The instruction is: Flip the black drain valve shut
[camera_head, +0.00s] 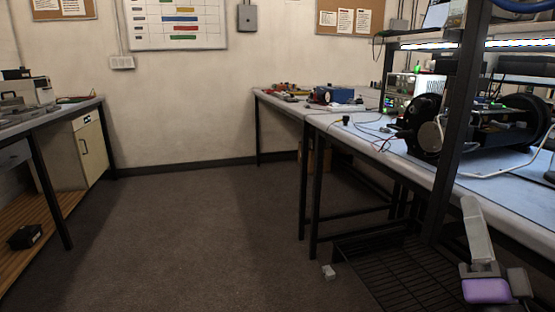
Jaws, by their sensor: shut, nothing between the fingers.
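A cylinder assembly with two large black round end flanges lies on the right bench. The near-left flange (425,124) shows to the left of a dark upright post, and the other flange (528,117) shows to its right. The post hides part of the middle. I cannot make out the black drain valve or tell its position. A pale hose or cable (505,172) curves along the bench below the cylinder. Part of my arm, pale grey with a purple piece, shows at the lower right, below the bench. I cannot see my gripper's fingers.
The dark post (462,130) stands at the right bench's (378,163) front edge. A dark grated shelf (385,268) lies low beneath. A left bench (60,118) stands opposite. The floor (190,225) between is clear.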

